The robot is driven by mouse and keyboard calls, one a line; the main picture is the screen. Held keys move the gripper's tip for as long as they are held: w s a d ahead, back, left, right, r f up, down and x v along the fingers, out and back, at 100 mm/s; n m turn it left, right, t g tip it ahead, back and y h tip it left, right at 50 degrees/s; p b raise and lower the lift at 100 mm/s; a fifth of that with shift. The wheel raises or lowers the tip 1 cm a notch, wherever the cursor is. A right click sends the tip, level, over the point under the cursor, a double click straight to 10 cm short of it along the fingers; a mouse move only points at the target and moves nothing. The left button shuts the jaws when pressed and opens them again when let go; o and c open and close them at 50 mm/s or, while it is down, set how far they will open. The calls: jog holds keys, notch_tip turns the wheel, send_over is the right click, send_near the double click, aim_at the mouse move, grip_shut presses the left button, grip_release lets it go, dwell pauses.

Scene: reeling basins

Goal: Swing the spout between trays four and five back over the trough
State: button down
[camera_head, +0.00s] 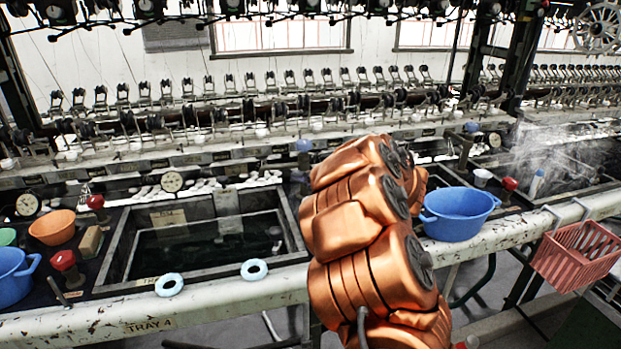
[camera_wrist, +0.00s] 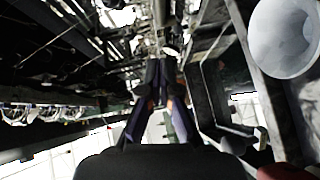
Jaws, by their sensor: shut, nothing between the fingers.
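My gripper (camera_wrist: 160,68) shows in the wrist view with its two dark fingers together and nothing between them. In the head view my copper-coloured arm hides it. The "TRAY 4" label (camera_head: 148,325) is on the pale front rail (camera_head: 225,302), left of my arm. Behind the label is a dark, framed basin (camera_head: 215,238) with water in it. I cannot make out the spout in either view; my arm covers part of the bench right of this basin. I cannot tell which part is the trough.
A blue tub (camera_head: 458,213) stands right of my arm, with a red basket (camera_head: 577,256) hanging on the rail. Two pale blue rings (camera_head: 212,276) lie near the rail. A red knob (camera_head: 509,184) and a white cup (camera_head: 482,177) are behind the tub. A pale round thing (camera_wrist: 284,38) is close in the wrist view.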

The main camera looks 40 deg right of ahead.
aim_at(275, 168)
jog(key=shift+w+d+f+p, duration=0.1)
jog(key=shift+w+f+p, duration=0.15)
jog(key=shift+w, duration=1.1)
jog(key=shift+w+d+f+p, duration=0.15)
jog(key=shift+w+f, duration=0.15)
jog(key=shift+w, duration=1.1)
jog(key=shift+w+f+p, duration=0.2)
jog(key=shift+w+f, duration=0.05)
jog(key=shift+w, duration=1.1)
jog(key=shift+d, duration=0.15)
jog(key=shift+h, duration=0.3)
